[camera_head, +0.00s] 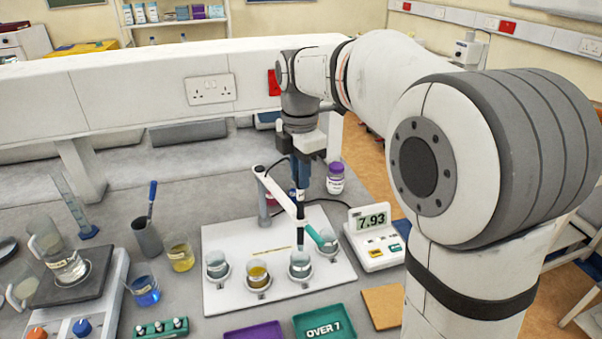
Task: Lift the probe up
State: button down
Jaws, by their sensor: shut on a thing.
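My gripper (301,176) points down over the white board and is shut on the upper part of the probe. The probe (300,212) is upright, slim and dark below the jaws, with a paler lower end. Its lower end is at the third beaker from the left (299,268); I cannot tell whether the tip is in the liquid. The pale stand arm (281,193) slants down past the probe, with a teal piece at its end. The meter (376,236) reads 7.93, and a black cable runs near it. The jaws hide the probe's top.
The white board (230,239) holds several beakers, one with amber liquid (258,277). A purple-capped bottle (335,180) stands behind. Purple (254,331) and green "OVER 7" (325,322) trays lie in front. Beakers of yellow (181,258) and blue liquid (145,291) stand left.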

jog(key=shift+r, duration=0.35)
jog(key=c, duration=1.5)
grip_release()
jog(key=shift+o, duration=0.9)
jog(key=shift+f, duration=0.1)
notch_tip(320, 180, up, 8)
jog(key=shift+f+b, duration=0.1)
jog(key=shift+b, duration=0.2)
jog(key=s+d+f+m+t, duration=0.1)
jog(key=s+d+f+m, duration=0.4)
jog(key=s+f+m, duration=0.3)
jog(key=s+d+f+m+t, duration=0.2)
jog(key=s+d+f+m, duration=0.3)
jog(key=s+m, duration=0.8)
notch_tip(320, 180, down, 3)
jog(key=shift+d+r+m+t, duration=0.1)
jog(key=shift+d+m+t, duration=0.15)
jog(key=shift+m, duration=0.85)
